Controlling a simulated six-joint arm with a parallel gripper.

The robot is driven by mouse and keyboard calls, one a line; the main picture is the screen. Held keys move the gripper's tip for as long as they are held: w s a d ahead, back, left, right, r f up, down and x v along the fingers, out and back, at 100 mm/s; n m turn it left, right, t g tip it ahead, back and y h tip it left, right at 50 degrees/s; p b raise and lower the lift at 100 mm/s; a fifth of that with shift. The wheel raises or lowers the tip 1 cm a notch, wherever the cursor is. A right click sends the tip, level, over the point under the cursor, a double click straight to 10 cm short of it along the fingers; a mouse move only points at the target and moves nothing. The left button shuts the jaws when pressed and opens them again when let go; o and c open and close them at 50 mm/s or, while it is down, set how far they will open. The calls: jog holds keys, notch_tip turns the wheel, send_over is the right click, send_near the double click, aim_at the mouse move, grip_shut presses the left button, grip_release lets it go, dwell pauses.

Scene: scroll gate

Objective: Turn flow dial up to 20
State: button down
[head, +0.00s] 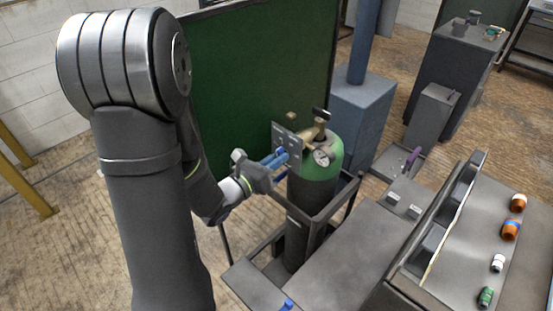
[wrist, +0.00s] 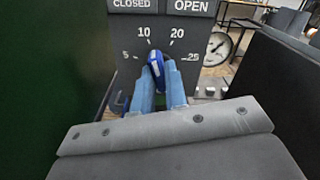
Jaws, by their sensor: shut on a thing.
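The flow dial (wrist: 156,64) is a blue knob on a dark panel (wrist: 120,35) marked 5, 10, 20 and 25. Its upper end leans slightly left of straight up, between the 10 and 20 marks and nearer the 10. My gripper (wrist: 161,78) has its blue fingers shut on the knob, one on each side; they hide its lower part. In the head view my gripper (head: 278,158) reaches the panel (head: 291,143) from the left. The panel is fixed to a green-topped gas cylinder (head: 318,181), and the dial face cannot be made out there.
A round gauge (head: 323,157) sits right of the panel and also shows in the wrist view (wrist: 217,49). CLOSED and OPEN labels stand above the dial. A dark frame (head: 335,203) surrounds the cylinder. A green screen (head: 255,80) stands behind; a bench (head: 520,255) with small fittings is at right.

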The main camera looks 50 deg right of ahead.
jog(key=shift+w+m, duration=0.1)
jog(key=shift+m, duration=3.9)
jog(key=c, duration=1.5)
grip_release()
jog(key=shift+o, duration=0.2)
jog(key=a, duration=1.7)
jog(key=shift+a, duration=0.2)
